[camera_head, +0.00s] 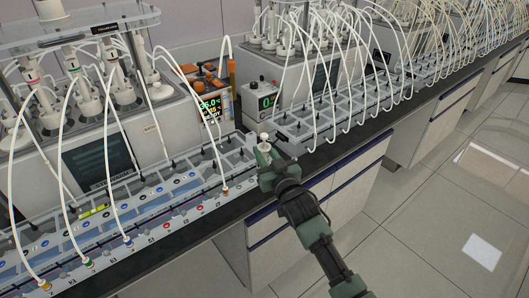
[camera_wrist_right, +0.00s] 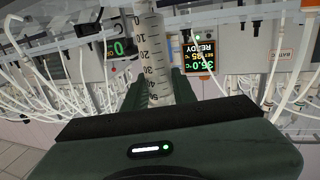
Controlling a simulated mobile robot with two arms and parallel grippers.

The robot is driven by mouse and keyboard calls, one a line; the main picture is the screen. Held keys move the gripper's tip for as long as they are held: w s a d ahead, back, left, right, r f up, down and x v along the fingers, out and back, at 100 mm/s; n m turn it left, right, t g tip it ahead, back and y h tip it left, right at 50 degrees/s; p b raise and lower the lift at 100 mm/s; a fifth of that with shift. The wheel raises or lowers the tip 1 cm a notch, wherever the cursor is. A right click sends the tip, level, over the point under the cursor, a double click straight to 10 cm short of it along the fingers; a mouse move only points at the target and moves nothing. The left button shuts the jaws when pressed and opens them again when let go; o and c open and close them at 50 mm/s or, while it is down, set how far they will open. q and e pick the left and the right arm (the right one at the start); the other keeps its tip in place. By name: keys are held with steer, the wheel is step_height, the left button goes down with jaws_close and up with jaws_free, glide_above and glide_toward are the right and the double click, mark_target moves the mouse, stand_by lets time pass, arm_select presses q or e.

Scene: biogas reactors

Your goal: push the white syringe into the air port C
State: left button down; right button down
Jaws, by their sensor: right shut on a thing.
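The front panel (camera_head: 150,218) of the left reactor unit carries rows of small round ports with coloured marks. I cannot read which one is air port C. The syringe is apart from this panel, to its right. My left gripper is not in view.
White tubes (camera_head: 104,135) arch down to the left panel. A display reading 36.0 (camera_head: 209,106) and a grey box (camera_head: 262,98) stand behind my right gripper. A second tubed rack (camera_head: 345,108) runs off to the right. The floor (camera_head: 420,220) in front is clear.

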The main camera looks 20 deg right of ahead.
steer(key=shift+f, duration=0.2)
steer(key=c, duration=1.1)
jaws_free()
steer(key=shift+o, duration=0.2)
steer(key=s+b, duration=0.1)
steer(key=s, duration=0.6)
steer(key=shift+s+d, duration=0.35)
steer(key=shift+s, duration=0.05)
